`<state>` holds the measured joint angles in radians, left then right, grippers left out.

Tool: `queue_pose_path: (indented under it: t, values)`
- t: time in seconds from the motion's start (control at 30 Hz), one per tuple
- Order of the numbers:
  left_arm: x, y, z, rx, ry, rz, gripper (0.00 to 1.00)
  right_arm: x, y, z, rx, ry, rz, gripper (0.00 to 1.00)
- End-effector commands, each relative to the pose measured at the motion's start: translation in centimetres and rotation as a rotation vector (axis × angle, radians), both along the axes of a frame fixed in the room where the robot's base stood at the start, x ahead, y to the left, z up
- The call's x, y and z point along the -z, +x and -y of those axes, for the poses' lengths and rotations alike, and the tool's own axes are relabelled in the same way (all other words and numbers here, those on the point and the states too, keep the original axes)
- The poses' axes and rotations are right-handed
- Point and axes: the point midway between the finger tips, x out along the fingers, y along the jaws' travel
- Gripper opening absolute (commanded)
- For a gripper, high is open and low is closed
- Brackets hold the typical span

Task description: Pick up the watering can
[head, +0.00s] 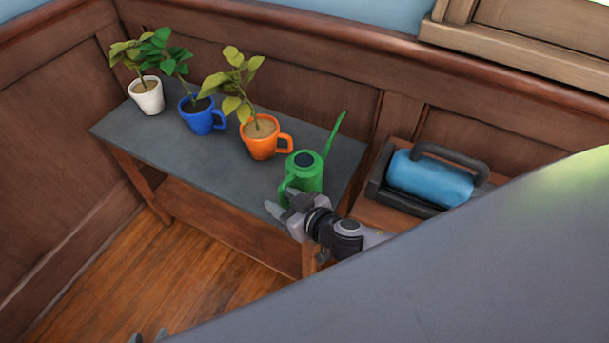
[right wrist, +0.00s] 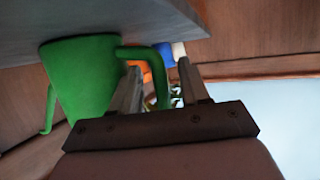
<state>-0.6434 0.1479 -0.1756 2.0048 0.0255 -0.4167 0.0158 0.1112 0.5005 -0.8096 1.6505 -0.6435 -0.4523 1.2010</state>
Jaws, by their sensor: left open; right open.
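The green watering can (head: 306,172) stands upright at the near right end of the grey tabletop (head: 215,160), its long spout pointing up and back. Its looped handle (head: 285,186) faces my right gripper (head: 284,207), which is open and at the table's front edge. In the right wrist view the picture is upside down; the can (right wrist: 85,75) fills the left side. Its handle (right wrist: 160,72) shows between the open fingers (right wrist: 160,88), but I cannot tell whether they touch it. Only the fingertips of my left gripper (head: 148,337) show at the bottom edge.
An orange mug planter (head: 262,145) stands just left of the can, with a blue mug planter (head: 201,122) and a white pot (head: 149,98) farther left. A blue toolbox-like item (head: 430,180) sits in a dark tray at right. Panelled walls close the back and left.

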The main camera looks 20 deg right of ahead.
Motion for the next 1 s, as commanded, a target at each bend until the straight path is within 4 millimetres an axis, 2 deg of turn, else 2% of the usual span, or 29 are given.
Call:
queue_pose_path:
  t: [0.2, 0.47, 0.5, 0.63, 1.0]
  values:
    - [0.3, 0.0, 0.0, -0.001, 0.0, -0.002, 0.43, 0.8, 1.8, -0.6, 0.0, 0.0, -0.001, 0.45]
    - [0.3, 0.0, -0.1, -0.001, 0.0, -0.003, 0.43, 0.9, 1.9, -0.7, -0.001, 0.0, 0.0, 0.45]
    - [0.3, 0.0, -0.1, -0.002, 0.0, -0.003, 0.43, 0.9, 1.9, -0.7, -0.001, 0.0, -0.001, 0.42]
    - [0.3, 0.0, -0.1, -0.003, 0.0, -0.002, 0.43, 0.9, 1.9, -0.7, -0.001, 0.001, -0.001, 0.0]
    - [0.2, 0.1, -0.1, -0.002, 0.001, -0.001, 0.43, 0.6, 2.0, -0.7, -0.001, 0.0, 0.003, 0.0]
